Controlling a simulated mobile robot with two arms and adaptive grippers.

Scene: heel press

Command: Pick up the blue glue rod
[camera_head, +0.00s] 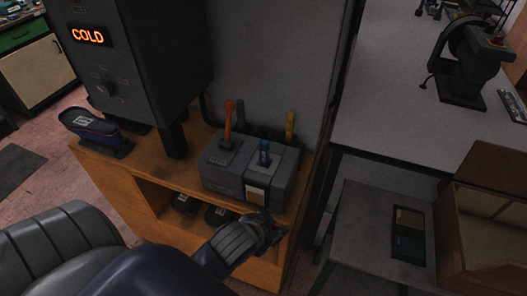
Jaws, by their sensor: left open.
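The blue glue rod (264,149) stands upright in the right part of a dark grey holder block (224,176) on the wooden cabinet. Only its upper part shows; its lower end is hidden in the block. My left gripper (276,232) is open, in front of the cabinet and below the rod in the picture, apart from it. Its fingers are small and dark, and nothing shows between them. My right gripper is out of view.
An orange-handled tool (228,118) stands left of the rod, and a yellow one (290,126) behind it to the right. A dark machine reading COLD (136,50) rises at the left. A blue shoe (92,126) lies below it. A grey worktable (385,110) stands at right.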

